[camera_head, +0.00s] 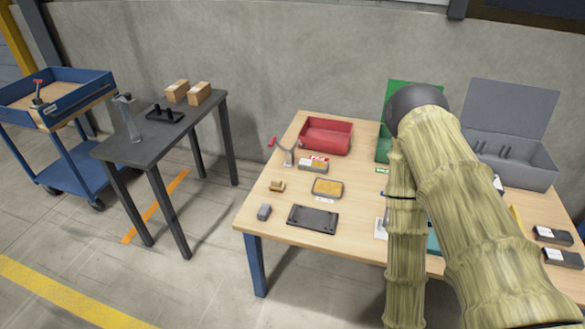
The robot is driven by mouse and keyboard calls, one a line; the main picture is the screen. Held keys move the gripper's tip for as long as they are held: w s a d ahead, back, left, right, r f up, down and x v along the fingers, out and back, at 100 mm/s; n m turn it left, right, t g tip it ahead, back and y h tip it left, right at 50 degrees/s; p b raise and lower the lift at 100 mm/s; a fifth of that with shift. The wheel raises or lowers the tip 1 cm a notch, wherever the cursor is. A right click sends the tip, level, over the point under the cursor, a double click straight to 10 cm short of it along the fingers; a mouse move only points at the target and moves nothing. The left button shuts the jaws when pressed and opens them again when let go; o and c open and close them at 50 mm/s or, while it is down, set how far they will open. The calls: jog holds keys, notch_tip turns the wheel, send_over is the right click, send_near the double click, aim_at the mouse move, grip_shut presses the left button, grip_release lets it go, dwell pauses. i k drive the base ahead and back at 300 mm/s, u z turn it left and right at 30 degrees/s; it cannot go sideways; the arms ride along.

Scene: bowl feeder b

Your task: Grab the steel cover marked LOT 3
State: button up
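No marking that reads LOT 3 can be made out at this size. Two dark grey flat blocks with small white labels, an upper one (552,235) and a lower one (563,258), lie at the table's right edge. A dark flat plate (313,218) with small holes lies near the front left of the table, with no readable label. I cannot tell whether any of these is the steel cover. My gripper is not in view; my arm crosses the right half of the table and hides part of it.
A dark side table (150,148) and blue cart (75,165) stand left.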

aim_at(310, 166)
jog(key=u, duration=1.05)
jog(key=i, duration=0.65)
jog(key=z, duration=0.55)
